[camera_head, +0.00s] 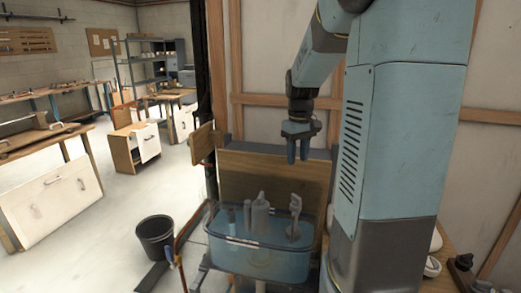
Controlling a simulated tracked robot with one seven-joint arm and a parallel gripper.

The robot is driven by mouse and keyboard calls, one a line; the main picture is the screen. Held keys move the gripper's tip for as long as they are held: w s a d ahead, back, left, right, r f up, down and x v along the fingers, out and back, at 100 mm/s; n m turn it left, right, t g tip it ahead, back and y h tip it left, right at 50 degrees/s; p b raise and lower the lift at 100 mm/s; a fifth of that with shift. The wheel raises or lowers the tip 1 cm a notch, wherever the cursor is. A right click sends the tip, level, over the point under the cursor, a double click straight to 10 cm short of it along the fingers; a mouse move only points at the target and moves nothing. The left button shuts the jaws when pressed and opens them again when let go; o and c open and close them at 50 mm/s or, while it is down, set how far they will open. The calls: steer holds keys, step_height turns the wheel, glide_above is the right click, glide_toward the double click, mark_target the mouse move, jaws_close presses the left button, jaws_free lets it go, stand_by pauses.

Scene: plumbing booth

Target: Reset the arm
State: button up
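My arm comes down from the top right, bent at the elbow. My gripper (297,158) hangs at its end, pointing down, in front of the wooden wall frame. Its two fingers show side by side with a narrow gap between them, and nothing shows in the gap. It is above and apart from the translucent blue tub (262,262).
The tub holds a grey bottle (260,214) and an upright wrench-like tool (295,214). A wooden panel (262,176) stands behind it. A black bucket (155,237) is on the floor at left. Workbenches and a cabinet (48,200) stand further left, with clear floor between.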

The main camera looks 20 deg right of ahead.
steer(key=s+a+r+t, duration=0.2)
steer(key=s+a+r, duration=0.1)
steer(key=s+a, duration=0.4)
steer(key=s+a+r+m+t, duration=0.1)
steer(key=s+a+r+t, duration=0.2)
steer(key=s+a, duration=0.4)
steer(key=s, duration=0.6)
steer(key=shift+a+r+m+t, duration=0.2)
steer(key=shift+r+m+t, duration=0.05)
steer(key=shift+m+t, duration=0.05)
steer(key=shift+o, duration=0.3)
stand_by(2.2)
